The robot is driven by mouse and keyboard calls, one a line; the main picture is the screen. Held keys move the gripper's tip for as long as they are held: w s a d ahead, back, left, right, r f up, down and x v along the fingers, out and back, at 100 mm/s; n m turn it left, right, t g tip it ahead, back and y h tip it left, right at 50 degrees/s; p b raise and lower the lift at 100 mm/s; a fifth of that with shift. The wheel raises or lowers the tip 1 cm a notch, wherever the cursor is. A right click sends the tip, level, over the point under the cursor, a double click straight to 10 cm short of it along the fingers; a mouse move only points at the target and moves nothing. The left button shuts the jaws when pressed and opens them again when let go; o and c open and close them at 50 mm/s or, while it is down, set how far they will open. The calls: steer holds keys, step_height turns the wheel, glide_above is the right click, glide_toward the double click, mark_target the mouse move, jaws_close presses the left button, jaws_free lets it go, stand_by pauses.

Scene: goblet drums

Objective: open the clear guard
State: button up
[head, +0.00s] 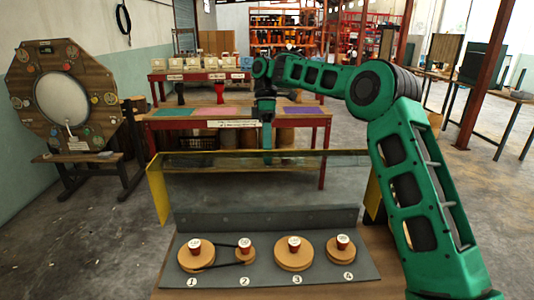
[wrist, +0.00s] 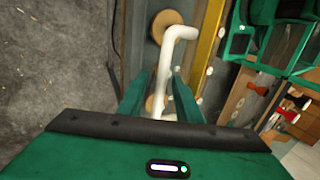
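My gripper (wrist: 160,80) has one finger on each side of this bar. A gap shows between the left finger and the bar; the right finger is very close to it, and I cannot tell if it touches. In the head view, my gripper (head: 267,140) points down at the guard's far edge.
A grey board (head: 225,275) carries numbered wooden pulleys with red-and-white caps. A dark belt (head: 223,264) links pulleys 1 and 2. A red-framed table (head: 318,121) stands behind the guard.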

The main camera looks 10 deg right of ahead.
steer(key=shift+r, duration=0.2)
steer(key=shift+r, duration=0.5)
steer(key=r, duration=0.3)
steer(key=shift+s+a+r, duration=0.15)
steer(key=shift+a, duration=0.15)
steer(key=s+a+r, duration=0.4)
steer(key=a, duration=0.1)
steer(key=s+a+r, duration=0.2)
steer(key=s+a, duration=0.1)
steer(key=shift+a+r, duration=0.25)
steer(key=shift+r, duration=0.05)
